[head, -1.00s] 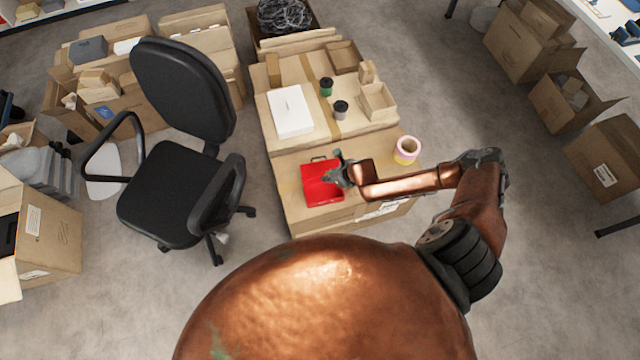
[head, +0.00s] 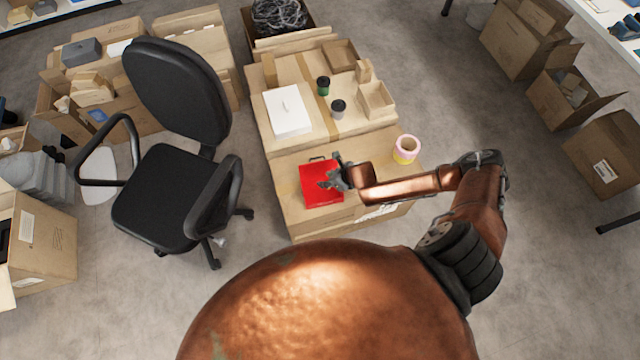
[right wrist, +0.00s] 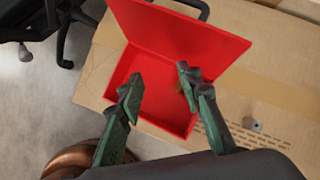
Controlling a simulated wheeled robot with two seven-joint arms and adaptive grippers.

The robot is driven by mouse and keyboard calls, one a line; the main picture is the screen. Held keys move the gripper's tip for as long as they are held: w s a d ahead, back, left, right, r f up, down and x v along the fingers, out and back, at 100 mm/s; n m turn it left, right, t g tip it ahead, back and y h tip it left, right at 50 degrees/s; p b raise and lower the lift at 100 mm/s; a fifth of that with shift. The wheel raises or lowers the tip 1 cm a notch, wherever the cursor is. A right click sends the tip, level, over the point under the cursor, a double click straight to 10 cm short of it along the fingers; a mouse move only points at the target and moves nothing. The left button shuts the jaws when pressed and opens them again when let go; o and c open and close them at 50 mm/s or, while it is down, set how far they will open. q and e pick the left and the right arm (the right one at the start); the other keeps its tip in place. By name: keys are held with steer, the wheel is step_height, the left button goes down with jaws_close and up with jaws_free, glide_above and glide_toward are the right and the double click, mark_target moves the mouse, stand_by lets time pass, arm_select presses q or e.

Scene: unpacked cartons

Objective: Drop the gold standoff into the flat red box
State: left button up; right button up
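The flat red box (head: 316,197) sits on a cardboard carton, partly covered by my right gripper (head: 330,176). In the right wrist view the red box (right wrist: 155,65) is open, its lid raised on the far right side. My right gripper (right wrist: 160,82) is above the box with its two green-and-grey fingers apart. A tiny yellowish spot (right wrist: 181,90) beside the right fingertip may be the gold standoff, mostly hidden; I cannot tell whether it lies in the box. My left gripper is not in view.
A pink-and-yellow tape roll (head: 407,149) stands right of the box. A small grey piece (right wrist: 252,125) lies on the carton. Two dark-lidded cups and a white box (head: 287,111) are behind. An office chair (head: 175,185) stands left.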

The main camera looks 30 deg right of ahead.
steer(key=v, duration=1.2)
